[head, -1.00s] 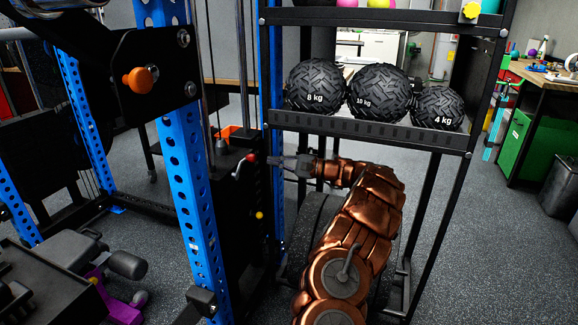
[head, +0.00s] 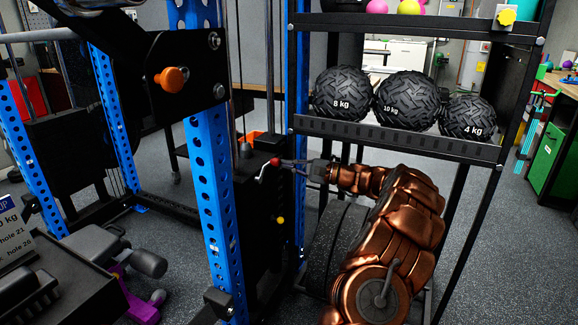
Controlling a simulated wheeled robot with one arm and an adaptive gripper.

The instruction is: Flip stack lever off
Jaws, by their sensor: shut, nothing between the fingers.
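The stack lever (head: 265,173) has a short silver shaft and a red knob (head: 275,162). It sits on the dark weight-stack housing (head: 259,215), beside the blue upright. The knob is at the upper right end of the shaft. My gripper (head: 286,163) reaches in from the right at knob height, past the blue post. Its fingers look closed and empty, with the tips at or very near the knob; I cannot tell whether they touch.
A black rack (head: 395,142) with several textured medicine balls (head: 406,98) stands to the right, above my arm. A perforated blue upright (head: 209,190) stands left of the lever. An orange pull knob (head: 172,78) sticks out at upper left. A yellow knob (head: 280,220) is below the lever.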

